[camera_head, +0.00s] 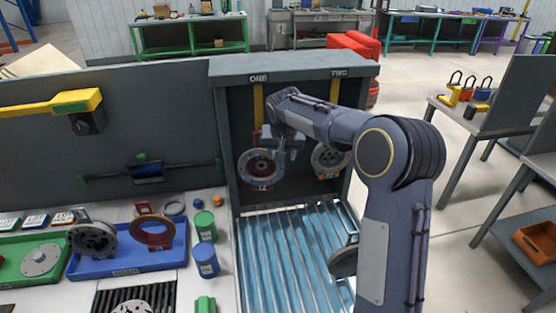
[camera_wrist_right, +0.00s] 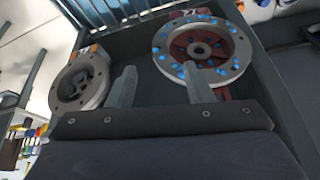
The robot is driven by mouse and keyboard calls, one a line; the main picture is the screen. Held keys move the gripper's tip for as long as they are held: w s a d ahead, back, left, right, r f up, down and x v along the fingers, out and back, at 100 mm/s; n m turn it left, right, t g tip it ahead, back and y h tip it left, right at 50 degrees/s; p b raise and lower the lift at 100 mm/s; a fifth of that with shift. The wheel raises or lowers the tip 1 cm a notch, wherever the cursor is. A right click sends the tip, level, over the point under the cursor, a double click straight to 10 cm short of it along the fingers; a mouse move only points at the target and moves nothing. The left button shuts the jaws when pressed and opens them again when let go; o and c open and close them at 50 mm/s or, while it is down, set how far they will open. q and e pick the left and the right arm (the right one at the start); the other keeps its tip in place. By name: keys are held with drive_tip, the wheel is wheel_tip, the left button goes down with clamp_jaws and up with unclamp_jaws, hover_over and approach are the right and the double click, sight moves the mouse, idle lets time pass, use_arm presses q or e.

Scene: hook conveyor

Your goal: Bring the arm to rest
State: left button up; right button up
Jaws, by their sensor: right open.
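My right arm reaches from the lower right into the grey hook cabinet (camera_head: 292,69). My right gripper (camera_head: 281,152) is open and empty in front of its two hanging discs; its spread fingers also show in the right wrist view (camera_wrist_right: 160,88). Under sign ONE hangs a flanged disc (camera_head: 247,167) with a red centre and blue dots; it also shows in the right wrist view (camera_wrist_right: 236,52). Under sign TWO hangs a plain grey disc (camera_head: 319,157), at left in the right wrist view (camera_wrist_right: 66,92). One finger overlaps the red-centred disc in that view; contact cannot be told. My left gripper is not in view.
A roller conveyor (camera_head: 285,240) with blue between its bars lies below the discs. Another disc (camera_head: 343,262) is partly hidden by my arm. At left are a blue tray (camera_head: 125,271) with parts, a green can (camera_head: 205,226) and a blue can (camera_head: 206,262). A table stands right.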

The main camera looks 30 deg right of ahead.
drive_tip(key=shift+a+r, duration=0.1)
drive_tip(key=shift+s, duration=0.15)
drive_tip(key=s+a+r+y+b, duration=0.1)
drive_tip(key=s+r+y+b, duration=0.1)
drive_tip(key=s, duration=0.8)
drive_tip(key=s+a+f+n+y+b, duration=0.1)
drive_tip(key=s+a+f, duration=0.3)
drive_tip(key=s, duration=0.9)
drive_tip(key=s+a+f+n+t+y+b, duration=0.1)
drive_tip(key=s+a, duration=0.6)
drive_tip(key=s, duration=0.7)
wheel_tip(320, 180, down, 3)
drive_tip(key=shift+s+r+n+y, duration=0.15)
drive_tip(key=shift+s+n+y, duration=0.15)
drive_tip(key=shift+n+y, duration=0.55)
drive_tip(key=shift+d, duration=0.1)
